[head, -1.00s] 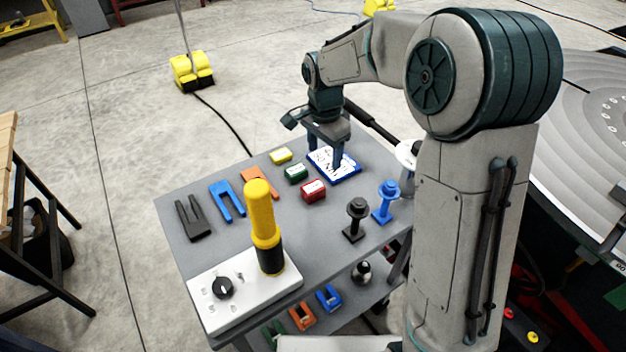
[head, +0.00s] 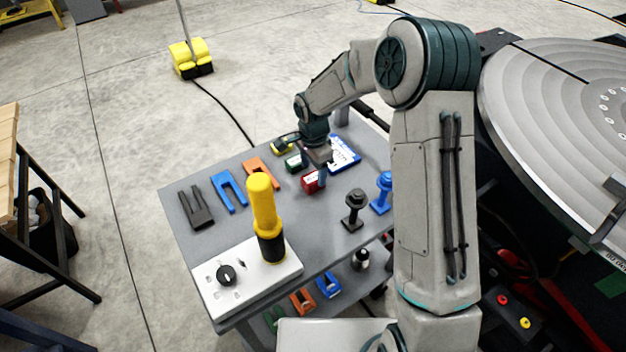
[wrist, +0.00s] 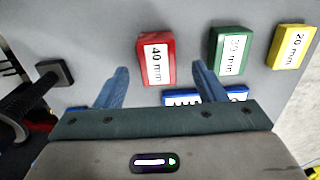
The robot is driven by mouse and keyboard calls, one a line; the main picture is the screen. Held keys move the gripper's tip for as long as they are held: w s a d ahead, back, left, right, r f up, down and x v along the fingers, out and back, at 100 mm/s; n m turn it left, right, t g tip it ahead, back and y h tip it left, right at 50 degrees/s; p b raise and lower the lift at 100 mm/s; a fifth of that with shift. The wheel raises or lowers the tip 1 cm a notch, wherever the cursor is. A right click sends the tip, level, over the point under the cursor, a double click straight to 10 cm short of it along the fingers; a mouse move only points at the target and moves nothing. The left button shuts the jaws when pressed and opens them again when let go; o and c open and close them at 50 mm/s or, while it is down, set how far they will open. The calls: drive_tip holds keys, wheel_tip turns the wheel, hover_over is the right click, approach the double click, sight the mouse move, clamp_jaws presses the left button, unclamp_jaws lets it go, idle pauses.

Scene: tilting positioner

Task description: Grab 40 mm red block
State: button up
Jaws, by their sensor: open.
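The red block (wrist: 157,58), labelled 40 mm, lies on the grey table. In the wrist view it sits ahead of and between my two open fingers, with nothing gripped. In the head view the red block (head: 311,182) is partly hidden by my gripper (head: 314,172), which is above or beside it; I cannot tell if they touch. In the wrist view my gripper (wrist: 160,86) has its right finger close to the gap between the red block and the green block (wrist: 231,50).
A yellow 20 mm block (wrist: 290,46) lies beyond the green one. Black (head: 354,208) and blue (head: 382,192) posts stand to the right. A yellow-topped cylinder (head: 263,210) stands in front, left. Coloured forks lie left.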

sight(313, 177)
drive_tip(key=shift+s+f+p, duration=0.15)
drive_tip(key=shift+f+p, duration=0.45)
drive_tip(key=shift+f, duration=1.5)
clamp_jaws()
drive_tip(key=shift+r, duration=0.2)
